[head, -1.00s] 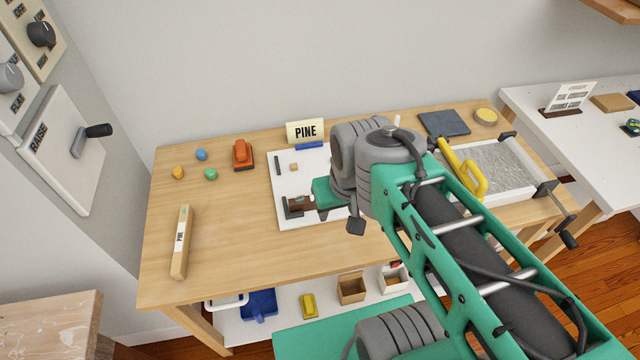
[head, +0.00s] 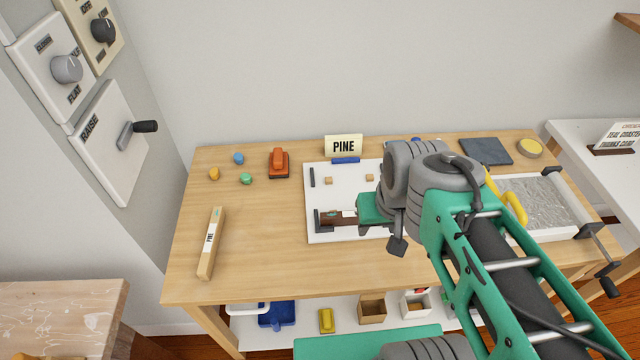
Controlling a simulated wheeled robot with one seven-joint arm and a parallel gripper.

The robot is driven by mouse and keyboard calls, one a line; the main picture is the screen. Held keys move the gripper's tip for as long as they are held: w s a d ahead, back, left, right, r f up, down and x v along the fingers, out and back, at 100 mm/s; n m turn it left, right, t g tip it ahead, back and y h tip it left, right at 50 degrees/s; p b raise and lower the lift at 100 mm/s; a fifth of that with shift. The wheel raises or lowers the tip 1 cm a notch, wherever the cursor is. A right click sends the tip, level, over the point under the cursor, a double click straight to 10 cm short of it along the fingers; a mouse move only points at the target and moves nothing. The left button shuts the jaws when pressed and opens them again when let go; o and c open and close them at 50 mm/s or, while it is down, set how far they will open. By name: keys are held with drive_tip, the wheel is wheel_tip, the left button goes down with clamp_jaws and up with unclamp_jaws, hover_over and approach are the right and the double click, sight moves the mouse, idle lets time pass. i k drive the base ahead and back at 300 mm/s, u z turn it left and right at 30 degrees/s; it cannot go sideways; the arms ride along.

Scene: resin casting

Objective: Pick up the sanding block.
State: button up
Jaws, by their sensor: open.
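The sanding block appears to be the orange block on a dark base (head: 279,163), standing at the back left of the wooden table. It is clear of other things. My gripper (head: 371,208) is over the white board, to the right of the block and nearer the front, with clear distance between them. Only its green body shows well; its fingers are hard to make out. It is open, and I see nothing held in it.
A white board (head: 340,172) holds small wooden cubes, a dark bracket and a brown labelled strip (head: 338,218). A pine strip (head: 210,243) lies front left. Small coloured lumps (head: 246,178) sit left of the block. The PINE sign (head: 343,146) stands behind the board.

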sight(279, 168)
drive_tip(key=u, duration=0.05)
drive_tip(key=k, duration=1.2)
drive_tip(key=u, duration=1.2)
drive_tip(key=i, duration=0.9)
drive_tip(key=z, duration=0.6)
drive_tip(key=i, duration=0.65)
drive_tip(key=z, duration=0.6)
